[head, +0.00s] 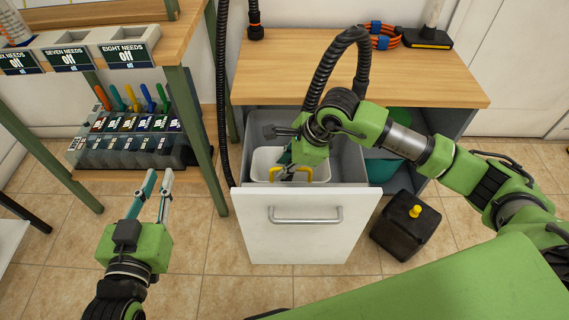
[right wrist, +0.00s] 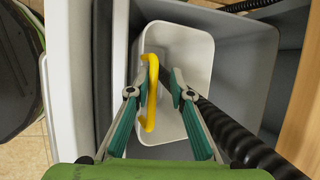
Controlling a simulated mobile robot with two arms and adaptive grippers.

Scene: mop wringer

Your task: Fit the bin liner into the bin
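The white bin liner (head: 262,163) with a yellow handle (head: 276,173) stands inside the grey bin (head: 352,160) of the pulled-out drawer. In the right wrist view the liner (right wrist: 190,52) and its handle (right wrist: 151,95) show from above, with grey bin wall (right wrist: 250,80) beside it. I cannot tell how deep it sits. My right gripper (right wrist: 157,86) is open, its fingers on either side of the handle; in the head view it (head: 286,172) reaches down into the drawer. My left gripper (head: 158,174) is open and empty, left of the drawer.
The white drawer front (head: 305,225) stands out from a wood-topped cabinet (head: 420,75). A black container (head: 404,232) with a yellow knob stands on the floor to its right. A shelf unit (head: 190,110) with coloured-handled tools is at left. Tiled floor is free in front.

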